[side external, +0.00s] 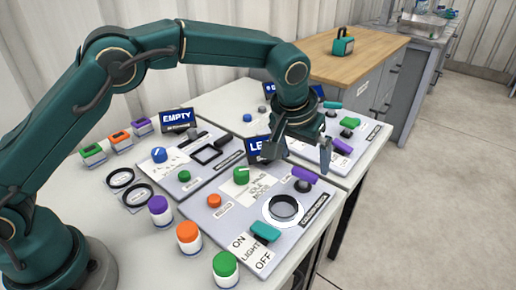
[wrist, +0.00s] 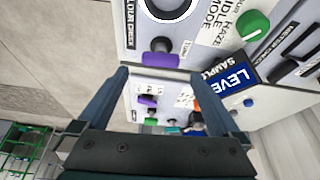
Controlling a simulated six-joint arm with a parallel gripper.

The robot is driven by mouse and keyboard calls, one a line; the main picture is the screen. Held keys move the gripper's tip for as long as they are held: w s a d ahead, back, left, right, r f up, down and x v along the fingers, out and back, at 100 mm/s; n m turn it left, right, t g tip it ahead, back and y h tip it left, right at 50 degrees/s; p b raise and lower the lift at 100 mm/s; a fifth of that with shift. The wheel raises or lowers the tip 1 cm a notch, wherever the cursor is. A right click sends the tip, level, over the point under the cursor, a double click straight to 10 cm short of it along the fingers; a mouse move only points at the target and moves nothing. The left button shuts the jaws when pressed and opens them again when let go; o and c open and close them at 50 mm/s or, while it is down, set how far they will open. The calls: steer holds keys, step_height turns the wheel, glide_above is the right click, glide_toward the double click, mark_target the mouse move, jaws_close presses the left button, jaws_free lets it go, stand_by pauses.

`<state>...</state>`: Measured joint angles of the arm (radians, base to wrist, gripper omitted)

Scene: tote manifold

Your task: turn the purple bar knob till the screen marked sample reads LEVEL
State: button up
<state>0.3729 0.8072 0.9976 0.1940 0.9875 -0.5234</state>
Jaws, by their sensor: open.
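A purple bar knob (side external: 305,175) on a dark round base is at the back right of the front panel; it also shows in the wrist view (wrist: 160,60). My gripper (side external: 298,160) is open and empty just above and behind it. In the wrist view the fingertips (wrist: 157,76) are spread to either side of it, apart from it. The blue screen marked SAMPLE (wrist: 236,77) shows "LEVE", its last part cut off from view. In the side view this screen (side external: 259,149) is partly hidden by my gripper.
A second purple bar knob (side external: 342,146) sits on the rear panel beyond. Green (side external: 241,175) and orange (side external: 214,201) knobs, a black ring (side external: 284,207) and a teal light switch (side external: 265,231) share the front panel. A screen reading EMPTY (side external: 177,118) stands left.

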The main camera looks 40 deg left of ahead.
mark_target(305, 172)
steer(key=shift+x, duration=2.5)
steer(key=shift+c, duration=0.3)
steer(key=c, duration=1.2)
steer(key=shift+m+h, duration=0.3)
steer(key=shift+m, duration=0.4)
steer(key=shift+c, duration=0.2)
steer(key=o, duration=1.3)
steer(key=v, duration=0.5)
steer(key=shift+r, duration=0.1)
